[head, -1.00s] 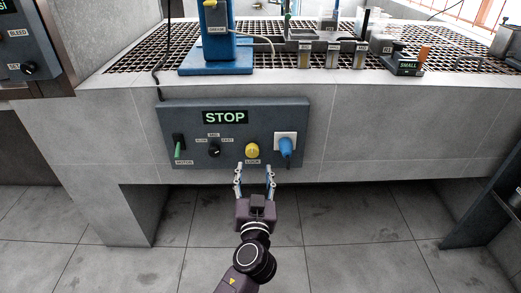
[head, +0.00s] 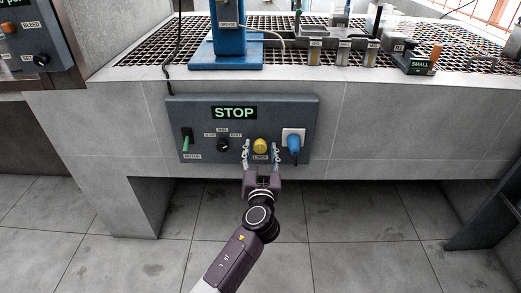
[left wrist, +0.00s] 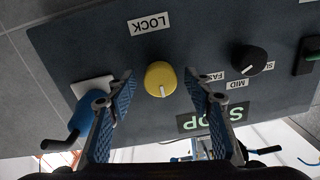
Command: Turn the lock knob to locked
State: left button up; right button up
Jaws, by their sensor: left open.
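The yellow lock knob (head: 260,146) is on the grey control panel (head: 300,108), above its LOCK label. My left gripper (head: 261,153) is open, with one finger on each side of the knob. In the left wrist view the panel shows upside down. There the knob (left wrist: 160,78) sits between the open fingertips (left wrist: 160,84), with a visible gap on both sides. Its white mark points toward the bottom of that picture, the STOP display side. I cannot tell how deep the fingertips are relative to the knob. My right gripper is not in view.
The blue plug (head: 293,143) in its white socket is close to the right finger. A black speed knob (head: 223,145) and a green-handled motor switch (head: 187,143) are to the left. The STOP display (head: 233,113) is above. The floor below is clear.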

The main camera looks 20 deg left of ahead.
pick_arm(q)
jog(key=c, duration=1.2)
jog(key=shift+o, duration=0.2)
